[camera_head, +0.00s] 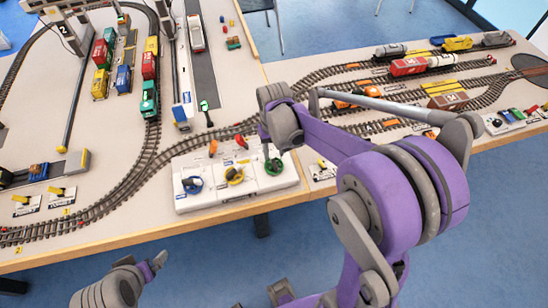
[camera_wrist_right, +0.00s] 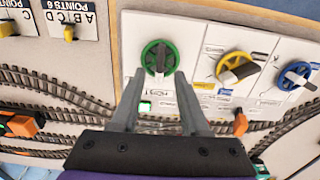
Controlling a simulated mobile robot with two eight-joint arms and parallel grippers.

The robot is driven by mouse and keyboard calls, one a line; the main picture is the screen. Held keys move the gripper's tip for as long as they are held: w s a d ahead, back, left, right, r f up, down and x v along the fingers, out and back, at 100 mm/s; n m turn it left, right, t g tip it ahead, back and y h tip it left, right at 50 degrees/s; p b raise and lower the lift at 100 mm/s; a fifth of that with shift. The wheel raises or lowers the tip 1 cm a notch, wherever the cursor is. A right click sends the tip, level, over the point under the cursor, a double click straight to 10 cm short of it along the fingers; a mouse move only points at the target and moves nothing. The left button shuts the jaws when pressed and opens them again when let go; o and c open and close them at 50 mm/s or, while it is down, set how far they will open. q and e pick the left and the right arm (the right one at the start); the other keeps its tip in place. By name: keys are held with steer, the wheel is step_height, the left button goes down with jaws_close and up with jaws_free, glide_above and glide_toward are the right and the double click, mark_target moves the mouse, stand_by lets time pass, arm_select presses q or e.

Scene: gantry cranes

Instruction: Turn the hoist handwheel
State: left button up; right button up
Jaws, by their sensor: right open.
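A white panel (camera_head: 216,158) at the table's front edge carries a green, a yellow and a blue handwheel. The green handwheel (camera_head: 273,166) has a grey crossbar; it also shows in the right wrist view (camera_wrist_right: 158,47). A label beside it is too blurred to read surely. My right gripper (camera_wrist_right: 160,88) is open and empty. Its two fingertips point at the green wheel and overlap its near edge in the wrist view, one on either side of the grey crossbar. Contact cannot be told. In the head view, my right wrist hangs just above the green wheel.
The yellow wheel (camera_head: 235,175) and blue wheel (camera_head: 192,184) sit beside the green one. Model tracks, trains (camera_head: 149,98) and crane legs (camera_head: 73,108) fill the table behind. Blue floor lies in front.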

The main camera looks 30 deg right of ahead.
mark_target(274, 161)
steer(key=shift+f, duration=2)
jaws_close()
